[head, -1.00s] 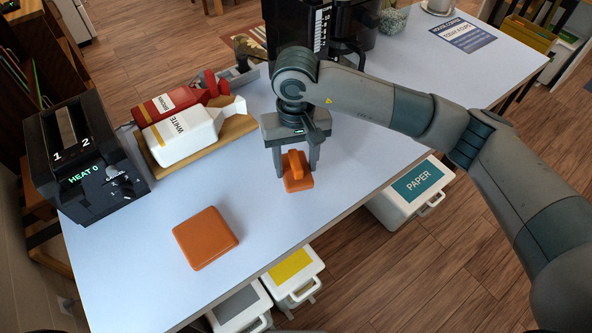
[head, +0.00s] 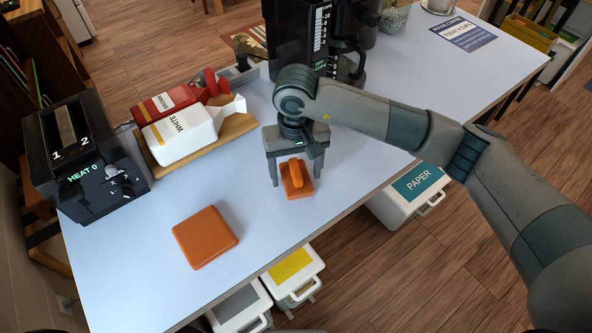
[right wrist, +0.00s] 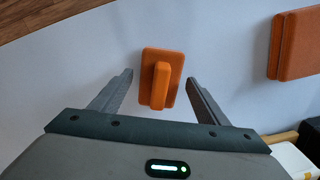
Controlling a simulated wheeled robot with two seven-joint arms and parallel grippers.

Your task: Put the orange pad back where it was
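A small orange piece with a raised bar-shaped grip (head: 296,180) rests on the pale tabletop near its front edge. A wider, flat orange-brown square pad (head: 206,238) lies to its left, nearer the front. My right gripper (head: 296,180) is above and around the small piece, fingers spread on either side. In the right wrist view the small orange piece (right wrist: 161,82) lies beyond and between the open fingers (right wrist: 160,85), touching neither. The square pad (right wrist: 297,45) shows at that view's upper right. My left gripper is not in view.
A black toaster (head: 82,160) stands at the left. Red and white cartons (head: 182,134) lie on a wooden board behind. A black coffee machine (head: 298,40) stands at the back. Labelled bins (head: 412,190) are below the front edge.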

